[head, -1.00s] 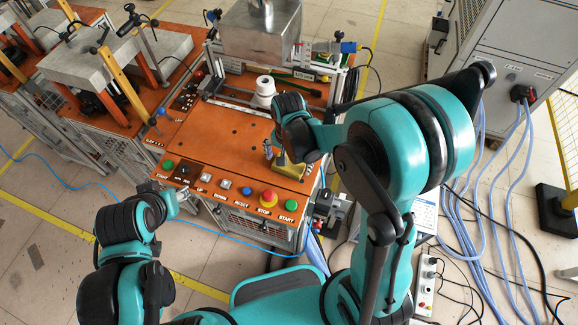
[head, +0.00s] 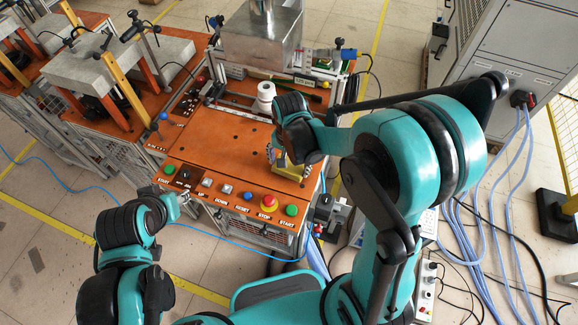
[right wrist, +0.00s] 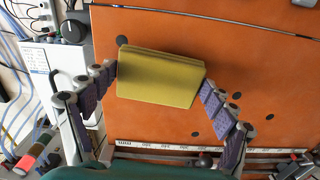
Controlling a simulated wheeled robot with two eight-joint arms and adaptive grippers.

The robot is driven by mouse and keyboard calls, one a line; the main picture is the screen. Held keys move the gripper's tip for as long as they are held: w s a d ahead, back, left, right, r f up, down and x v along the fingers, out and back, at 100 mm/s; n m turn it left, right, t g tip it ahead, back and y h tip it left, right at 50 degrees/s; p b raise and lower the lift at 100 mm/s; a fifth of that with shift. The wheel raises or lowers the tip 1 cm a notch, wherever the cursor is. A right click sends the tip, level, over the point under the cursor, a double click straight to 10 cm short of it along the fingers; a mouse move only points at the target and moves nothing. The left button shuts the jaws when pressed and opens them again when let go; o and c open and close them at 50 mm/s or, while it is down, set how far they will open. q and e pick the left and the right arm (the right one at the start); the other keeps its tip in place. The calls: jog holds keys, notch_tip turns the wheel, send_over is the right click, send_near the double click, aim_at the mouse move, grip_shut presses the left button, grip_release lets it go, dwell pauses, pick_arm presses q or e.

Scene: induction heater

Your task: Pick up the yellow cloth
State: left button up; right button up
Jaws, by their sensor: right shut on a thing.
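The yellow cloth (right wrist: 160,75), a folded rectangular pad, is over the orange worktop in the right wrist view. It also shows in the head view (head: 291,173) near the worktop's right front corner, partly hidden by my right gripper (head: 275,157). In the right wrist view my right gripper (right wrist: 158,78) has one finger against each short end of the cloth and is shut on it. I cannot tell whether the cloth touches the worktop or is just above it. My left gripper (head: 184,200) is at the panel's front left, apart from the cloth; its fingers are too small to read.
The orange worktop (head: 225,140) has a front row of buttons, including a red emergency stop (head: 270,201). A white cylindrical part (head: 265,97) stands behind the cloth. A metal box (head: 262,35) is at the back. A grey cabinet with blue cables (head: 515,150) stands right.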

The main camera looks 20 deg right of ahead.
notch_tip(320, 180, up, 2)
jog(key=shift+r+p, duration=0.2)
jog(key=shift+p, duration=0.1)
jog(key=s+d+r+p, duration=0.2)
jog(key=s+d+r, duration=0.4)
jog(key=d, duration=0.3)
jog(key=shift+s+d+r+p, duration=0.3)
jog(key=shift+s+p, duration=0.05)
jog(key=shift+s, duration=0.05)
